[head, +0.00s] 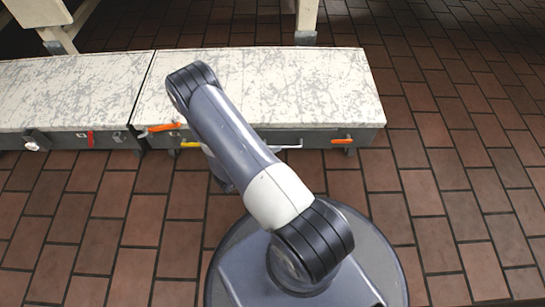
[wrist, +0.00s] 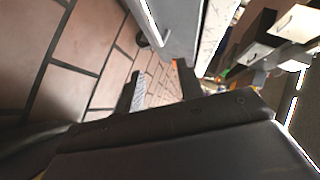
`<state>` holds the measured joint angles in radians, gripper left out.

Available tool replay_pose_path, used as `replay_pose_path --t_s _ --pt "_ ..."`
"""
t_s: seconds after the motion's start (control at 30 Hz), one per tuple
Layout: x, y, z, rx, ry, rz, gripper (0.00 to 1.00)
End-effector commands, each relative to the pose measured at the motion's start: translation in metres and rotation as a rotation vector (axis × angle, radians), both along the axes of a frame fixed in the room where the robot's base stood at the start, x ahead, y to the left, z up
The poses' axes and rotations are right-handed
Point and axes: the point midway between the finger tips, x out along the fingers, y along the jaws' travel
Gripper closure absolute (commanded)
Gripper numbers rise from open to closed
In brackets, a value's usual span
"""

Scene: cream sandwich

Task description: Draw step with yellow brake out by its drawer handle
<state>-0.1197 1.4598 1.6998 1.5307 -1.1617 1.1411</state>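The step with the yellow brake (head: 300,90) is the right-hand unit, with a white, grey-veined top and a dark grey front. Its yellow brake (head: 190,144) is low on the front, left of my arm. A pale bar-shaped drawer handle (head: 287,147) shows on the front just right of my arm, its left part perhaps hidden. My gripper (wrist: 159,80) is open, with floor visible between its fingers. The grey front (wrist: 180,22) lies beyond the fingers in the wrist view, apparently apart from them. In the head view my arm hides the gripper.
Orange parts (head: 163,127) (head: 342,141) are at both ends of this step's front. A similar step with a red brake (head: 90,139) stands close on the left. Brick-tiled floor (head: 440,180) is clear to the right.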

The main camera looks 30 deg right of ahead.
Motion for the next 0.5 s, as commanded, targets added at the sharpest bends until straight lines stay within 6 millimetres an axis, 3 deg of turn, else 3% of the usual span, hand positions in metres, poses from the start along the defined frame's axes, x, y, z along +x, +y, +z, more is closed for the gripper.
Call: replay_pose_path --t_s 0.23,0.5 --pt "0.001 -0.008 -0.005 0.001 0.000 -0.002 0.64" --pt "0.006 -0.048 -0.024 0.000 0.000 -0.006 0.64"
